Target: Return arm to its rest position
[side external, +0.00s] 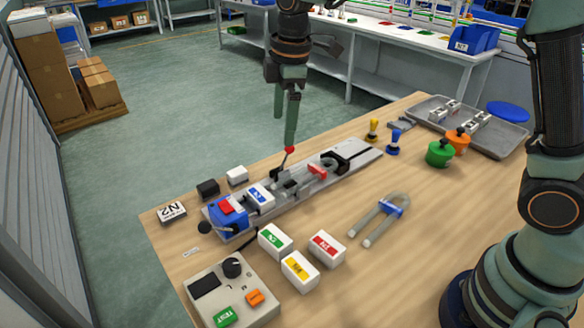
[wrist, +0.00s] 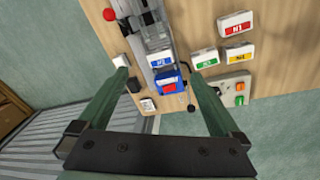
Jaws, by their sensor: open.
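My gripper (side external: 284,132) hangs above the far side of the sealing fixture (side external: 362,160). Its two green fingers are spread, with nothing between them; they also show in the wrist view (wrist: 159,76). In the side view one fingertip overlaps the red knob (side external: 289,150) of a lever, but in the wrist view the knob (wrist: 110,14) lies well away from the fingers. A white block with a blue label (side external: 260,195) sits in the fixture next to a blue unit (side external: 228,217) with a red top. No marked rest position is visible.
White blocks with green (side external: 275,240), yellow (side external: 299,270) and red (side external: 326,248) labels stand in front of the fixture. A control box (side external: 232,291), U-shaped tongs (side external: 386,218), small pots (side external: 440,153) and a grey tray (side external: 499,143) also occupy the table.

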